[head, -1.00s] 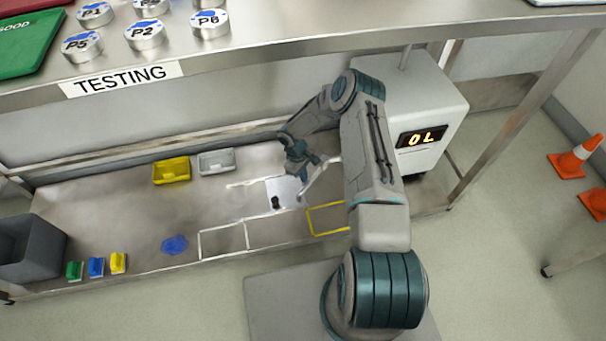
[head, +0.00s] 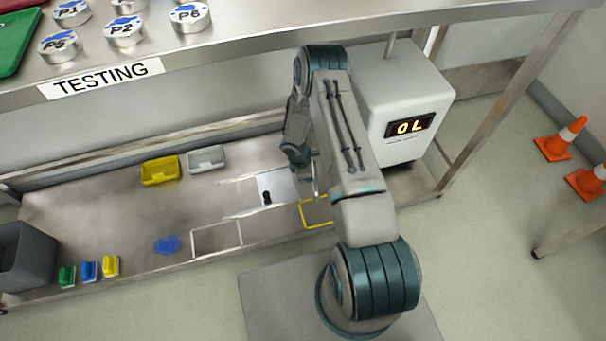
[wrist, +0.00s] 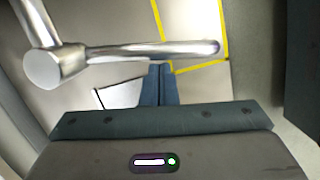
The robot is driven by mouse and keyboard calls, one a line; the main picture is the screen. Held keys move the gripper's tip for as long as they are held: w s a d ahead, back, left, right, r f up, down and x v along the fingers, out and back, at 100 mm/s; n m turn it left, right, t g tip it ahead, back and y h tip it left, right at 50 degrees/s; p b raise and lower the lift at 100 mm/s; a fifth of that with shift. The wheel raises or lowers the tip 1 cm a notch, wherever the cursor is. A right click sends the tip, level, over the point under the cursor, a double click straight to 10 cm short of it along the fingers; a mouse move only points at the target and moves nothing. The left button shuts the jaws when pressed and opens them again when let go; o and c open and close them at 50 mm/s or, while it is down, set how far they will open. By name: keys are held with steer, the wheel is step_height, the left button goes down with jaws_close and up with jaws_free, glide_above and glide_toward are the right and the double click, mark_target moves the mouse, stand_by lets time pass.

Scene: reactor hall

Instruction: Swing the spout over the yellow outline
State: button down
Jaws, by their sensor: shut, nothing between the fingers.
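The spout (wrist: 150,50) is a shiny metal tube in the wrist view. It runs from a thick round joint (wrist: 55,65) at left to a rounded tip at right. In this view its outer end overlaps the yellow outline (wrist: 200,66), with the tip inside the lines near the right side. The outline also shows in the head view (head: 316,225), partly hidden by my arm. My gripper (wrist: 161,68) is shut and empty, its fingertips just below the spout's middle in the picture. I cannot tell whether they touch it.
A white machine (head: 400,90) with an "OL" display stands right of my arm. On the lower shelf are a white outline (head: 217,238), a yellow bin (head: 160,171), a grey bin (head: 206,159) and a blue patch (head: 167,245). The testing bench (head: 250,50) overhangs the back.

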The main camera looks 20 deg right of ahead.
steer(key=shift+s+d+n, duration=0.3)
steer(key=shift+d+n, duration=0.35)
steer(key=shift+n, duration=0.25)
steer(key=shift+d, duration=0.1)
